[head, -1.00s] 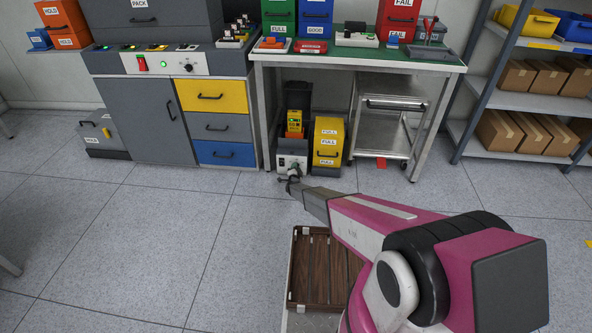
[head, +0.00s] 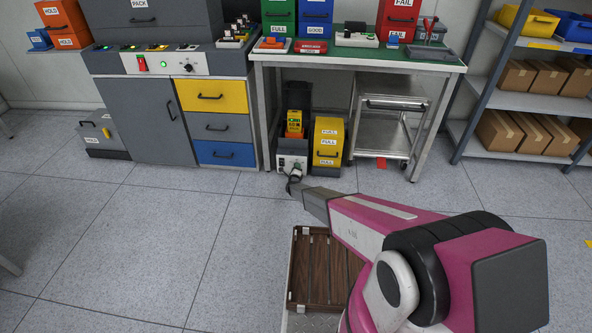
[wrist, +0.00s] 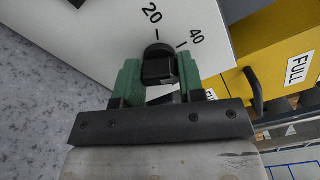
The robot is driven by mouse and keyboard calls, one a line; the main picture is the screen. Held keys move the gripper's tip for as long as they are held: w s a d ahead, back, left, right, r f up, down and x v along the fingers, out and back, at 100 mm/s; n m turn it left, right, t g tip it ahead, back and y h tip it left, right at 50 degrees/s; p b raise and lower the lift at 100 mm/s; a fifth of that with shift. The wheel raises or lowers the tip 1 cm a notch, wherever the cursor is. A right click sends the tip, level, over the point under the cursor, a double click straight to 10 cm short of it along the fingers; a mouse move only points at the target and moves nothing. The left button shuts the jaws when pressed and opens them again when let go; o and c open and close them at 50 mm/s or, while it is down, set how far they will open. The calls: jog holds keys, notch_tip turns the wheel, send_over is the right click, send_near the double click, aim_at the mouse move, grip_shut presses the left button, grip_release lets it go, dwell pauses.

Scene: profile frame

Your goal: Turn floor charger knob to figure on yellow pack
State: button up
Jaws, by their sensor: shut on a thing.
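The floor charger (head: 284,161) stands under the green-topped bench, its pale front facing me. A yellow pack (head: 294,120) sits upright in it; its figure is too small to read. In the wrist view, the charger's white panel (wrist: 105,35) carries the printed figures 20 and 40 with tick marks. The black knob (wrist: 158,66) lies between the green fingers of my gripper (wrist: 160,78), which is shut on it. The knob's top edge is near the 20 and 40 ticks; I cannot tell exactly where its pointer sits. In the head view my gripper (head: 293,182) is at the charger's front.
A yellow FULL bin (head: 327,140) stands close right of the charger and shows beside the panel in the wrist view. A metal cart (head: 385,120) is further right, drawers (head: 222,126) are left. A brown slatted crate (head: 318,280) lies below my arm.

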jog(key=m, duration=0.7)
jog(key=shift+d, duration=0.1)
dwell(0.6)
jog(key=o, duration=0.9)
jog(key=shift+o, duration=0.2)
jog(key=shift+s, duration=0.1)
